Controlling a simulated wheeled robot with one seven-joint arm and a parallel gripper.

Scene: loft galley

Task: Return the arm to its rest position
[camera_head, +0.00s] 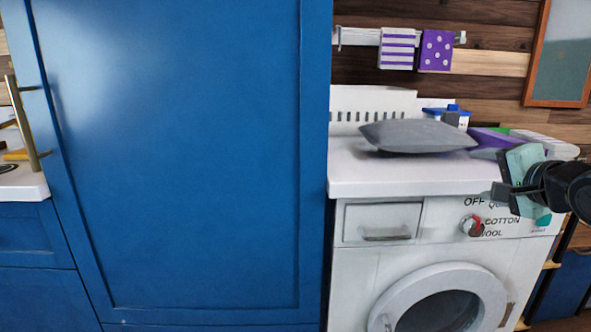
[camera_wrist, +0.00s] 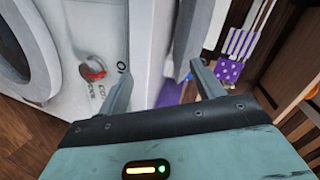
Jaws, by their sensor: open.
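My gripper (camera_head: 497,191) is at the right of the head view, in front of the washing machine's control panel and near the worktop's right front edge. The wrist view shows its two fingers (camera_wrist: 160,88) apart with nothing held between them. Part of my dark wrist shows behind the gripper at the right edge of the head view.
A washing machine (camera_head: 360,270) stands under a white worktop (camera_head: 365,185). A grey cushion (camera_head: 415,136) and several items lie on top. A tall blue cabinet (camera_head: 185,160) fills the left. Two purple-patterned cloths (camera_head: 436,50) hang on a rail behind.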

